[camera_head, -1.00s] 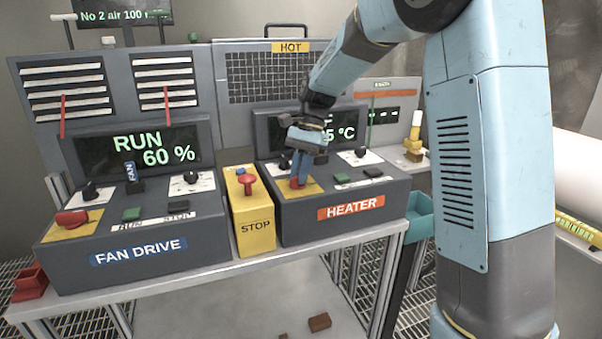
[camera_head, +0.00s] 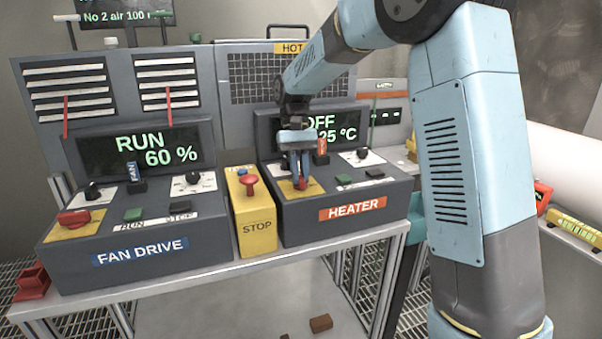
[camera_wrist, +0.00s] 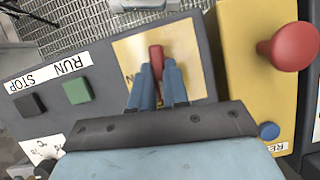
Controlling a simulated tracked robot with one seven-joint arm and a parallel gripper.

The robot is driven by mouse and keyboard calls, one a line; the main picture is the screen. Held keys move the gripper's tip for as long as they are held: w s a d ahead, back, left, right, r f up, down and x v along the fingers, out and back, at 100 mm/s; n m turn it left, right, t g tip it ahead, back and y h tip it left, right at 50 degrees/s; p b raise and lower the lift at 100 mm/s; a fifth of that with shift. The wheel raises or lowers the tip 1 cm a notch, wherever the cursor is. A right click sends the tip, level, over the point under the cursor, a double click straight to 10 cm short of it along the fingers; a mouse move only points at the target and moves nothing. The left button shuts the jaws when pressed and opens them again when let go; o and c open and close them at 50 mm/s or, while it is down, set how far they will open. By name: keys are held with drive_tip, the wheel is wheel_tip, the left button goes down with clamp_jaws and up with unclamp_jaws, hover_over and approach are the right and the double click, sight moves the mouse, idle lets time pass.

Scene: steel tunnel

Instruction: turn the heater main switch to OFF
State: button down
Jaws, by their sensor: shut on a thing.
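The heater main switch is a red handle (camera_head: 303,184) on a yellow plate (camera_head: 287,190) at the left of the heater box (camera_head: 350,229). My gripper (camera_head: 302,178) points down and is shut on the red handle. In the wrist view the red handle (camera_wrist: 156,56) stands between the two blue fingers, its far end showing past the tips. The yellow plate (camera_wrist: 193,58) lies under it, with part of a letter showing at its left; the rest of the marking is hidden. The heater display (camera_head: 338,130) reads OFF and 25 °C, partly behind my arm.
The yellow STOP box (camera_head: 256,230) with its red button (camera_head: 248,186) stands close left of the heater box. The fan drive box (camera_head: 140,246) is further left, its display showing RUN 60 %. A heater selector (camera_head: 321,150) stands just behind my gripper.

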drive_tip(key=shift+f+n+h, duration=0.25)
drive_tip(key=shift+n+h, duration=0.05)
drive_tip(key=shift+n, duration=0.2)
drive_tip(key=shift+s, duration=0.1)
drive_tip(key=c, duration=1.1)
unclamp_jaws()
drive_tip(key=shift+r, duration=0.1)
drive_tip(key=v, duration=1.3)
drive_tip(key=shift+w+a+r, duration=0.15)
drive_tip(key=shift+w+r, duration=0.1)
